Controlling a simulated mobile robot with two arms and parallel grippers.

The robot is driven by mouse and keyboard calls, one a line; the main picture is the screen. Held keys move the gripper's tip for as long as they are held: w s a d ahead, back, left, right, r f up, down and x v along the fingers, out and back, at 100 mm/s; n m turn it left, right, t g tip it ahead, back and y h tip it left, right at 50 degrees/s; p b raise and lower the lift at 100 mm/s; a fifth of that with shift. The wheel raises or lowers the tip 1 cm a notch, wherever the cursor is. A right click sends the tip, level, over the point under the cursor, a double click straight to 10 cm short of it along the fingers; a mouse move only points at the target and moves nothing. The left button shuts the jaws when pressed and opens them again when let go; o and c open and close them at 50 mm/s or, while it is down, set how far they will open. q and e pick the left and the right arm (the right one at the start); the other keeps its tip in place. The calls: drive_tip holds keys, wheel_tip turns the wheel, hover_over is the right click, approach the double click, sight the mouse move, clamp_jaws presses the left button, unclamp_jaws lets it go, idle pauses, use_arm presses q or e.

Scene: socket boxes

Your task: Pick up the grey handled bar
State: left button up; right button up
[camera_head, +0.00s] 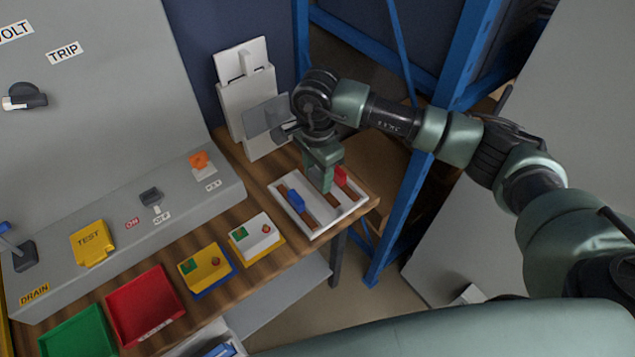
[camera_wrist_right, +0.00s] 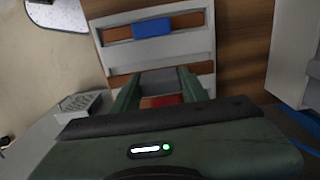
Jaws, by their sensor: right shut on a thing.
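A white slotted tray (camera_head: 318,224) lies at the right end of the wooden bench. My right gripper (camera_head: 321,180) points down into it, between a blue handle (camera_head: 295,199) on the left and a red handle (camera_head: 341,175) on the right. In the right wrist view, a grey block (camera_wrist_right: 157,80), the grey bar's handle, sits between the two fingers of my right gripper (camera_wrist_right: 157,86), which is shut on it. The bar appears still in the tray; the fingers hide most of it in the head view. My left gripper is not in view.
Upright white-and-grey holders (camera_head: 247,103) stand close behind the tray. Two small socket boxes, one yellow (camera_head: 205,269) and one white (camera_head: 257,238), sit left of it. A red bin (camera_head: 146,305) lies farther left. A blue rack post (camera_head: 404,220) stands right of the bench.

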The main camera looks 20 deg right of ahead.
sight(318, 174)
wheel_tip(318, 174, up, 17)
drive_tip(key=b, duration=0.3)
drive_tip(key=shift+f, duration=0.15)
